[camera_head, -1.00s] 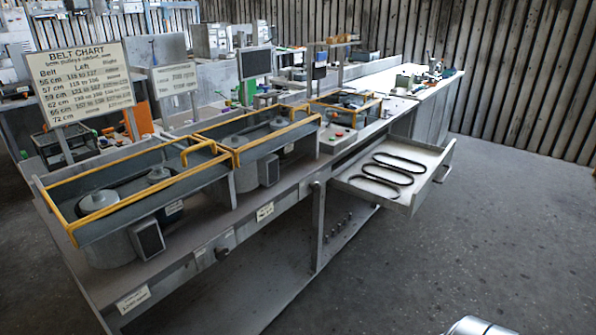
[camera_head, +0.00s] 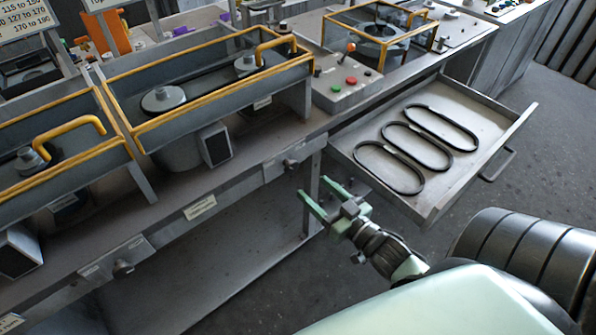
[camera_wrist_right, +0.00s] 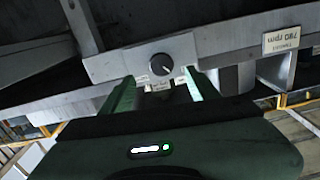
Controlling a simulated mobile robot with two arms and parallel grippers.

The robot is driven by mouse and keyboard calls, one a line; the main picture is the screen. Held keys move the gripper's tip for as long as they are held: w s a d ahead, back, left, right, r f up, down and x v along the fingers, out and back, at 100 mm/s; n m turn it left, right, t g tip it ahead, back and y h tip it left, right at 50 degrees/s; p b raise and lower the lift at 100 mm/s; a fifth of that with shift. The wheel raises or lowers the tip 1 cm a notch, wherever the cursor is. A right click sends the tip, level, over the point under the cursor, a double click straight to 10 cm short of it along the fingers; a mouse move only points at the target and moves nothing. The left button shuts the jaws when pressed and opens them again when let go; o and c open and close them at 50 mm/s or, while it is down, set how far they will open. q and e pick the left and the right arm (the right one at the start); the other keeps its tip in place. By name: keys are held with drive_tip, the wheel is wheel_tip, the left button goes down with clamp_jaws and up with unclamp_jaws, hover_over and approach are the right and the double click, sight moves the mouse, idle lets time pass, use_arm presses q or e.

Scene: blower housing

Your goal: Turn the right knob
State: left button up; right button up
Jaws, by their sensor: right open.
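The right knob (camera_head: 290,163) is a small dark knob on a grey plate on the bench's front edge, below the right belt housing. In the right wrist view the black knob (camera_wrist_right: 161,65) has a light pointer mark and sits on its plate just beyond my fingertips. My right gripper (camera_head: 315,190) is open, its green fingers pointing toward the bench front, a little below and right of the knob. In the right wrist view the gripper (camera_wrist_right: 160,88) has one finger on each side below the knob, with nothing between them. My left gripper is out of view.
A second knob (camera_head: 122,268) sits on the bench front at left. An open drawer (camera_head: 465,100) with three black belts juts out at right, above and beside my gripper. A panel (camera_head: 345,92) with buttons is on the bench top. The floor below is clear.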

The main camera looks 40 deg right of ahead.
sight(293, 168)
drive_tip(key=w, duration=0.7)
drive_tip(key=shift+a+r+p, duration=0.35)
drive_tip(key=shift+r+p, duration=0.05)
drive_tip(key=shift+w+f, duration=0.1)
drive_tip(key=shift+w, duration=0.25)
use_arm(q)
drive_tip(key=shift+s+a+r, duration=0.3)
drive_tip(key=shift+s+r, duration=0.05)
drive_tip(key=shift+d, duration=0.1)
use_arm(e)
drive_tip(key=shift+c, duration=0.9)
clamp_jaws()
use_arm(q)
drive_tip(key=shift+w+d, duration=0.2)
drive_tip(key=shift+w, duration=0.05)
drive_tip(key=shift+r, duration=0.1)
